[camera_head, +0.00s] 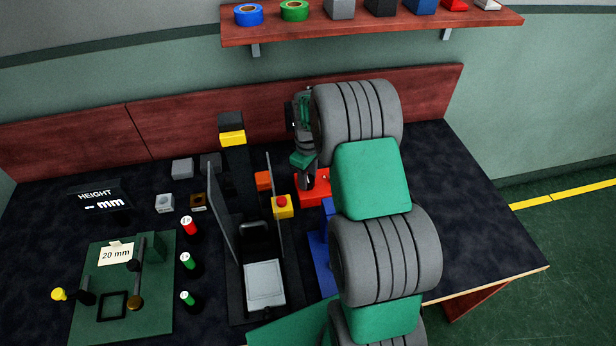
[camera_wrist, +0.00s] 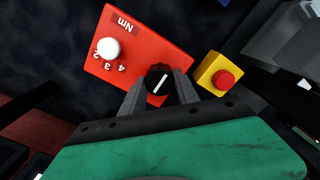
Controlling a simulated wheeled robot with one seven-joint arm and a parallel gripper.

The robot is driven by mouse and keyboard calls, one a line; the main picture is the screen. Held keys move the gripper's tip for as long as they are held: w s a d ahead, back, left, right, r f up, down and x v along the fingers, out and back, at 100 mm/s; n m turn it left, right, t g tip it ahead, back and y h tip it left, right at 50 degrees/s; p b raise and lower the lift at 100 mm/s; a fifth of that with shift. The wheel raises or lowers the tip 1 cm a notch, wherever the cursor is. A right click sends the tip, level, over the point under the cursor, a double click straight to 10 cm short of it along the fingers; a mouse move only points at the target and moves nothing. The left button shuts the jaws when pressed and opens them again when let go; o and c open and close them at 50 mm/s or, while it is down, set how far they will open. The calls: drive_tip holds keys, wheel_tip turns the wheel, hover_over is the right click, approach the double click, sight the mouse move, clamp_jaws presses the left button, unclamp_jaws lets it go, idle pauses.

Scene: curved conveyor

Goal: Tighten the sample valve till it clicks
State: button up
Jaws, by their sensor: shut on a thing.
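A red box (camera_wrist: 150,45) marked "Nm" with a 2, 3, 4 scale lies under my gripper in the wrist view; it also shows in the head view (camera_head: 312,190). A white round knob (camera_wrist: 108,48) sits by the scale. A black round knob (camera_wrist: 159,82) with a white line stands at the box's near edge; no label names it the sample valve. My gripper (camera_wrist: 158,86) is shut on this black knob, one grey finger on each side. The white line slants up to the right. In the head view my gripper (camera_head: 304,170) is partly hidden by my arm.
A yellow box with a red button (camera_wrist: 222,78) stands close right of the red box in the wrist view. In the head view, a machine with upright plates (camera_head: 240,215) stands left of my arm. A green board (camera_head: 150,310) lies further left. A wall shelf (camera_head: 330,30) hangs above.

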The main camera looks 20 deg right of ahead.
clamp_jaws()
drive_tip(key=shift+m, duration=0.3)
drive_tip(key=m+b, duration=0.2)
drive_tip(key=m, duration=0.3)
drive_tip(key=shift+f, duration=0.1)
drive_tip(key=m+b, duration=0.1)
drive_tip(key=m, duration=0.5)
drive_tip(key=shift+b, duration=0.3)
idle(0.4)
drive_tip(key=o, duration=0.8)
unclamp_jaws()
